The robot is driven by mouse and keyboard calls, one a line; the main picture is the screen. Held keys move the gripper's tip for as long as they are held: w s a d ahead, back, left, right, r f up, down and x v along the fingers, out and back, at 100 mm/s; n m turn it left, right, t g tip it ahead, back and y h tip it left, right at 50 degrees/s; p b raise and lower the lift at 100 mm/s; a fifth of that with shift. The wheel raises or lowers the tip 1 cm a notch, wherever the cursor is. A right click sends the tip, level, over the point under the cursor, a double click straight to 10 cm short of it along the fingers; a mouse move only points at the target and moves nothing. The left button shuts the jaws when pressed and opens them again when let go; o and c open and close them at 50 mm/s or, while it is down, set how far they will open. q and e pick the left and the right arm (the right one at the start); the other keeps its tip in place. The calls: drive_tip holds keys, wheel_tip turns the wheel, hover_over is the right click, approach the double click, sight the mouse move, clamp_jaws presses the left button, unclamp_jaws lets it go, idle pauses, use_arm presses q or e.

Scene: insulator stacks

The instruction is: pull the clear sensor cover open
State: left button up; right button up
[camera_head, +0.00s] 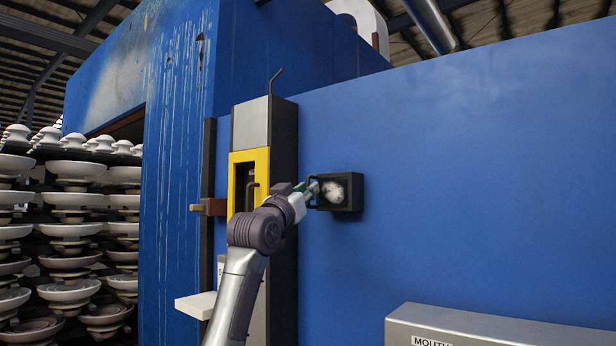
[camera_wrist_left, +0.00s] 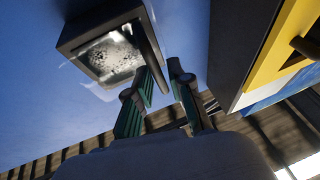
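The sensor box (camera_head: 352,204) is a small dark box on the blue wall, with a whitish, speckled face. In the left wrist view the speckled face (camera_wrist_left: 110,58) sits inside a dark frame, and a faint clear edge shows by its lower left. A dark bar handle (camera_wrist_left: 150,48) runs along the right side of the face. My left gripper (camera_head: 309,190) is at the box's left side. In the wrist view its green-padded fingers (camera_wrist_left: 163,75) stand apart, with the handle's lower end between or just beyond them; contact is unclear. My right gripper is out of view.
A tall post with a yellow frame (camera_head: 235,160) stands close left of the box, with a hooked handle. A grey cabinet (camera_head: 480,328) is at lower right. Stacked insulators (camera_head: 70,240) fill the left. The blue wall (camera_head: 480,180) right of the box is clear.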

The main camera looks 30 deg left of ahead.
use_arm(q)
drive_tip(key=shift+w+r, duration=0.15)
drive_tip(key=shift+w, duration=0.35)
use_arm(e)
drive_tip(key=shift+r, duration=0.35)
use_arm(q)
clamp_jaws()
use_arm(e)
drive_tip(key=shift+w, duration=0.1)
use_arm(q)
drive_tip(key=shift+s, duration=0.1)
